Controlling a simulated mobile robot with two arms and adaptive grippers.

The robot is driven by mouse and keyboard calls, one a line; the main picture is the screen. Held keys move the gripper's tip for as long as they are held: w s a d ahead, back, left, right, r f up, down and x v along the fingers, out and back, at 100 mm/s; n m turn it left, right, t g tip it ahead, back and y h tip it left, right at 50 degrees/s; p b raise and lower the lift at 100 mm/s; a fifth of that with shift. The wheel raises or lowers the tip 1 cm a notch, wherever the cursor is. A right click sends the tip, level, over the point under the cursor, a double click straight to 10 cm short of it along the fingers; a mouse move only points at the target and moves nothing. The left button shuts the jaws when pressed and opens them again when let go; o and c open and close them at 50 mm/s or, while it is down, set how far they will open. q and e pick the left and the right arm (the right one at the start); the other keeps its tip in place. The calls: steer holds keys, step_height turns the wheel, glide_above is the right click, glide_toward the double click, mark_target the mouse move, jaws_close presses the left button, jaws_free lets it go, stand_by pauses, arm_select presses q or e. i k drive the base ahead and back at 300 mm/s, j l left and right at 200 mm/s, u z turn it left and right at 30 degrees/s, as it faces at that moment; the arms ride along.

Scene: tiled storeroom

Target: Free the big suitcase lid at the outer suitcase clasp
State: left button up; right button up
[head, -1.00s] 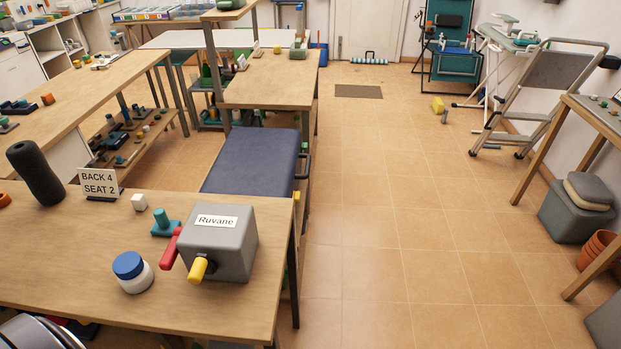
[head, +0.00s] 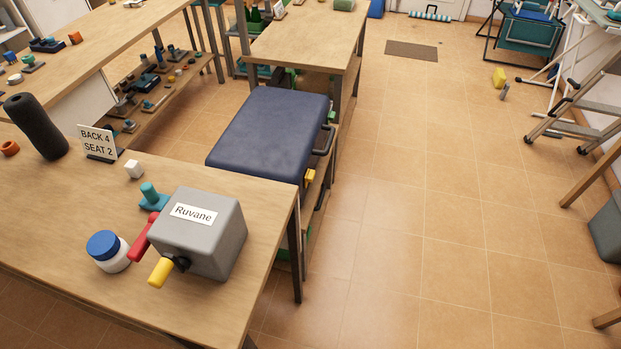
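A big dark blue suitcase (head: 268,132) lies flat beyond the near wooden table, with its lid down. A black handle (head: 325,139) is on its right side. A small yellow part (head: 310,176), which looks like a clasp, sits on that side near the front right corner. I cannot tell whether either is fastened. The suitcase's front side is partly hidden by the near table. Neither of my grippers is in view.
The near table (head: 60,215) holds a grey box labelled Ruvane (head: 215,235), a blue-lidded jar (head: 108,250), a sign (head: 97,141) and a black roll (head: 36,125). Tiled floor (head: 400,220) is clear right of the suitcase. A step ladder (head: 590,110) stands farther right.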

mark_target(309, 177)
steer(key=u, duration=0.95)
steer(key=l+u, duration=0.8)
steer(key=k+l+u, duration=0.15)
steer(key=l+u, duration=0.3)
